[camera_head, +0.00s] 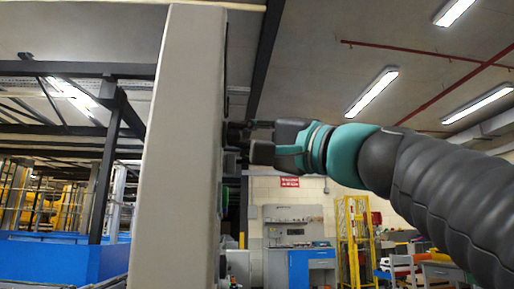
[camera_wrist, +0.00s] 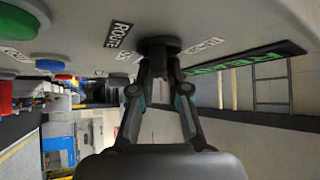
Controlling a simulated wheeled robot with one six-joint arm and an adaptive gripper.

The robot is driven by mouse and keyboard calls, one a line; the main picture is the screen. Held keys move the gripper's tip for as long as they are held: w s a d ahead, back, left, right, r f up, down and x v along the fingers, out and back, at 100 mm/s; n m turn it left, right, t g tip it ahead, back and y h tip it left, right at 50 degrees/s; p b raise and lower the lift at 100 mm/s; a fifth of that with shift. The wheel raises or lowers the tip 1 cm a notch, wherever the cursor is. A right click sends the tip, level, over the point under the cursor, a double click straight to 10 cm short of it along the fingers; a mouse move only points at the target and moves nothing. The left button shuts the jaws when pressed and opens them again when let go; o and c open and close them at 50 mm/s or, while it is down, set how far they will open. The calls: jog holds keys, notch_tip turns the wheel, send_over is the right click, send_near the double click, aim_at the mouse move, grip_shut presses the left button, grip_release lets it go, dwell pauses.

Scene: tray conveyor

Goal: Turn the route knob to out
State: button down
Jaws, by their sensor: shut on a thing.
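The black route knob (camera_wrist: 158,44) sits on a light grey panel (camera_wrist: 225,22), next to a black label reading ROUTE (camera_wrist: 118,35). Smaller white labels flank the knob, one on the left (camera_wrist: 124,56) and one on the right (camera_wrist: 207,47); their words are hard to read. My gripper (camera_wrist: 158,68) is shut on the knob, its two fingertips meeting it from both sides. In the head view the panel (camera_head: 178,150) is seen nearly edge-on. My gripper (camera_head: 240,141) reaches its right face there, and the knob's setting cannot be told.
A dark display with green characters (camera_wrist: 248,60) is on the right. A workbench (camera_head: 311,262) and yellow rack (camera_head: 354,240) stand far behind.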

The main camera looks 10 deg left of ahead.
jog(key=shift+f+m+g+h, duration=0.1)
jog(key=shift+m+g+h, duration=0.5)
jog(key=shift+m+h, duration=2.15)
jog(key=shift+f+m+g+h, duration=0.1)
jog(key=shift+m+g+h, duration=0.3)
jog(key=shift+m, duration=0.55)
jog(key=c, duration=1.2)
grip_release()
jog(key=shift+o, duration=0.2)
jog(key=shift+n+t+y, duration=0.4)
jog(key=shift+n+y, duration=0.1)
jog(key=shift+y, duration=0.05)
